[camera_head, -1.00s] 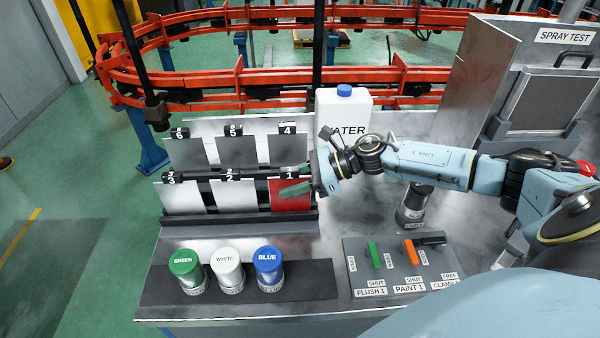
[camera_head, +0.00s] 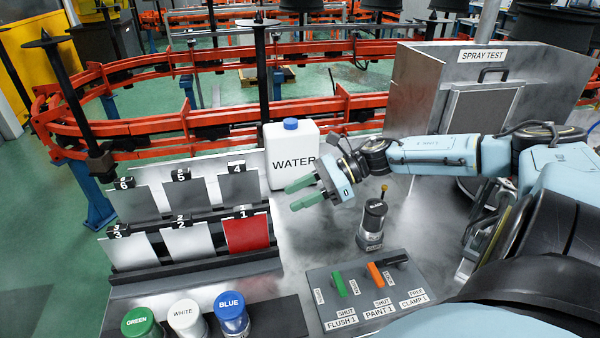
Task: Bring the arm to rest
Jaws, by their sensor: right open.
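My right arm comes in from the right over the metal bench (camera_head: 330,235). Its right gripper (camera_head: 302,192) has green fingers, is open and empty, and points left. It is in front of the white WATER jug (camera_head: 292,158) in the view and to the right of the red panel numbered 1 (camera_head: 246,234). A black-labelled canister (camera_head: 371,225) stands on the bench below the wrist. My left gripper is not in view.
Panels numbered 1 to 6 stand in a two-row rack. GREEN (camera_head: 141,325), WHITE (camera_head: 186,316) and BLUE (camera_head: 230,312) pots stand in front. A lever panel (camera_head: 368,292) lies at the front right. A SPRAY TEST booth (camera_head: 490,85) stands behind the arm. Orange rails (camera_head: 230,115) run behind.

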